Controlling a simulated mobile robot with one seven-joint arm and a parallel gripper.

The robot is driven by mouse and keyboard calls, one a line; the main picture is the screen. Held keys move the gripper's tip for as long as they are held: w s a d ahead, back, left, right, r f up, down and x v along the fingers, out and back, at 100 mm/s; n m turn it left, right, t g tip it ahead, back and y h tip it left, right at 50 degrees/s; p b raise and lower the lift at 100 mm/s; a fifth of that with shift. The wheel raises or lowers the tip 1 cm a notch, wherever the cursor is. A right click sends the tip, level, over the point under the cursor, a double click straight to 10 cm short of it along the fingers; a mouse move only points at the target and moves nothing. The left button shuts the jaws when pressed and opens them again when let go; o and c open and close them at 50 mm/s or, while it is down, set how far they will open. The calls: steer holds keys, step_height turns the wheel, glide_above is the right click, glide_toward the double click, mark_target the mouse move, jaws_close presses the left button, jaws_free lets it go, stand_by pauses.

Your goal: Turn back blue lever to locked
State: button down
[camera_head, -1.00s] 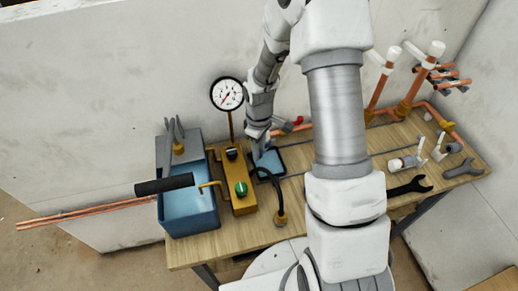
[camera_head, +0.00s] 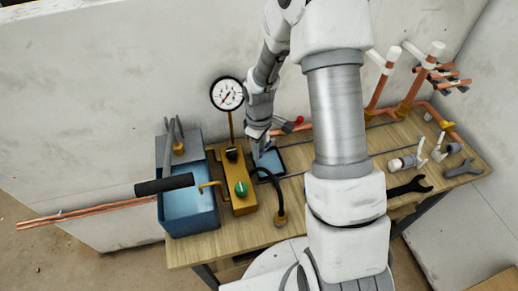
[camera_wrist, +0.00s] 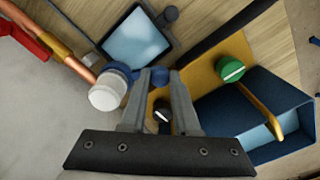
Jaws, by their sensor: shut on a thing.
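The blue lever (camera_wrist: 160,79) shows in the wrist view as a small blue piece between the fingertips of my gripper (camera_wrist: 160,74). The fingers are shut on it and hide part of it. A blue collar (camera_wrist: 122,70) shows just left of the fingers, beside a white cylindrical cap (camera_wrist: 108,93) at the end of the copper pipe (camera_wrist: 70,55). In the head view my gripper (camera_head: 263,147) is low over the bench, right of the gauge stem. The lever is too small and covered there to make out its angle.
A yellow block (camera_head: 238,190) with a green knob (camera_head: 241,188) and a black knob (camera_head: 232,154) stands close left of my gripper. A pressure gauge (camera_head: 227,93), blue tub (camera_head: 188,218) and dark-framed tablet (camera_head: 270,165) are near. A red handle (camera_head: 298,120) lies right.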

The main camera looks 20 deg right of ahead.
steer(key=shift+d, duration=0.1)
steer(key=d+n+p, duration=0.4)
steer(key=d+n, duration=0.2)
steer(key=n, duration=0.6)
stand_by(0.4)
stand_by(0.5)
steer(key=c, duration=0.7)
jaws_free()
steer(key=shift+d, duration=0.1)
steer(key=shift+o, duration=0.2)
